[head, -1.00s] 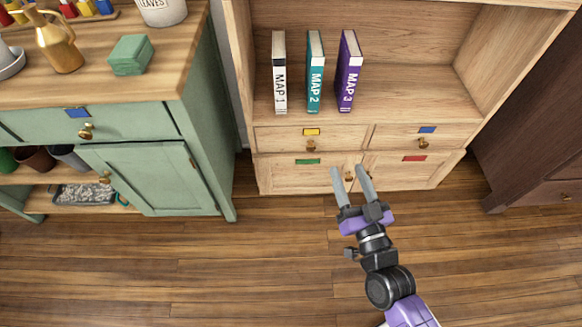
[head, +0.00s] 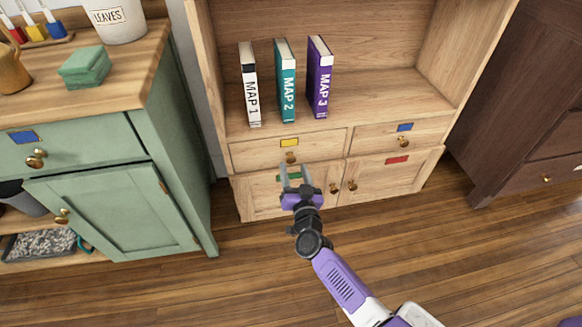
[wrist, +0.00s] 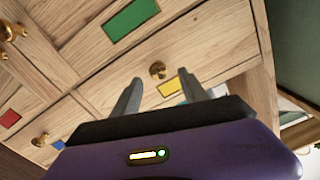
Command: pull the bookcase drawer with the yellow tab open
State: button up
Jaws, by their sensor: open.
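The pale wooden bookcase (head: 335,120) has a drawer (head: 255,156) at upper left of its base, with a yellow tab (head: 289,142) and a small brass knob (head: 290,158) below it. The drawer looks shut. In the wrist view the scene is turned, and the knob (wrist: 158,70) and yellow tab (wrist: 172,85) lie between the fingers. My gripper (head: 296,172) is open and empty, its fingers just below the knob in the head view. In the wrist view my gripper (wrist: 160,81) points at the drawer front; I cannot tell whether it touches.
A green-tab door (head: 262,195) lies below, partly behind my gripper. A blue-tab drawer (head: 375,137) and red-tab door (head: 375,178) are to the right. Several books (head: 286,85) stand above. A green cabinet (head: 120,200) stands left, a dark cabinet (head: 515,110) right. Floor (head: 200,295) in front is clear.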

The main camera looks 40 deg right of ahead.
aim_at(292, 161)
jog(key=shift+b+x, duration=0.55)
jog(key=shift+x, duration=1.15)
grip_shut()
